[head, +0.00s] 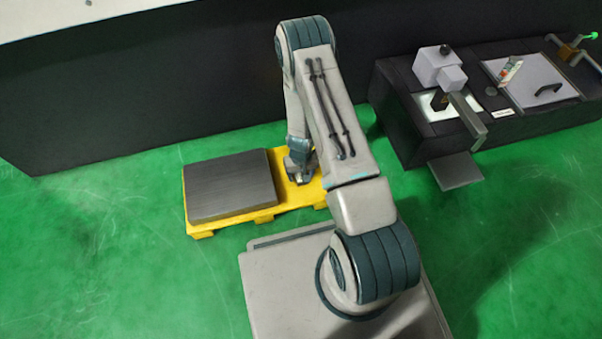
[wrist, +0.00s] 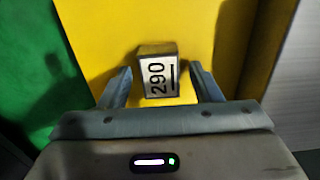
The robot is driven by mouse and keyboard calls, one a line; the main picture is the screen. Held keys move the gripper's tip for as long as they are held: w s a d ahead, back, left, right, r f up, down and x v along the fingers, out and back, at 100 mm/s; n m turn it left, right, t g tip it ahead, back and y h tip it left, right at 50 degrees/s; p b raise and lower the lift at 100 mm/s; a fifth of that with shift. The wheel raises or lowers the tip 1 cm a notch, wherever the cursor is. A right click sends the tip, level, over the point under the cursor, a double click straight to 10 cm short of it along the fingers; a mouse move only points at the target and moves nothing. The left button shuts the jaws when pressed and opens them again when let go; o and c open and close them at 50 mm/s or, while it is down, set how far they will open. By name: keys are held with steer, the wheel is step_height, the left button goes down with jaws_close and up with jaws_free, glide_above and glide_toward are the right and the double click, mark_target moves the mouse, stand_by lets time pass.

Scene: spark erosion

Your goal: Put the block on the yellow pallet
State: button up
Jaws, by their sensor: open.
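The block (wrist: 158,73) is small, with a white face marked "290", and stands between my fingers in the wrist view. The yellow pallet (wrist: 110,30) is behind and around it; the block appears to rest on it. In the head view the pallet (head: 235,221) lies on the green floor. My gripper (wrist: 162,72) is open, one finger on each side of the block, with gaps visible. In the head view my gripper (head: 300,168) is low over the pallet's right part, and the block is mostly hidden there.
A dark grey slab (head: 232,187) covers the pallet's left part. A dark machine bench (head: 430,130) with a light grey head stands at the right. A long black cabinet (head: 150,90) runs behind the pallet. Green floor is clear at the left and right front.

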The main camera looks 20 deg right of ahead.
step_height(320, 180, up, 36)
steer(key=s+a+y+p, duration=0.1)
steer(key=a+p, duration=0.2)
steer(key=p, duration=0.3)
steer(key=s+d+r+t+h, duration=0.1)
steer(key=s+d+r, duration=0.1)
steer(key=s+r, duration=1.4)
steer(key=shift+s+d+r, duration=0.35)
steer(key=shift+s+r, duration=0.05)
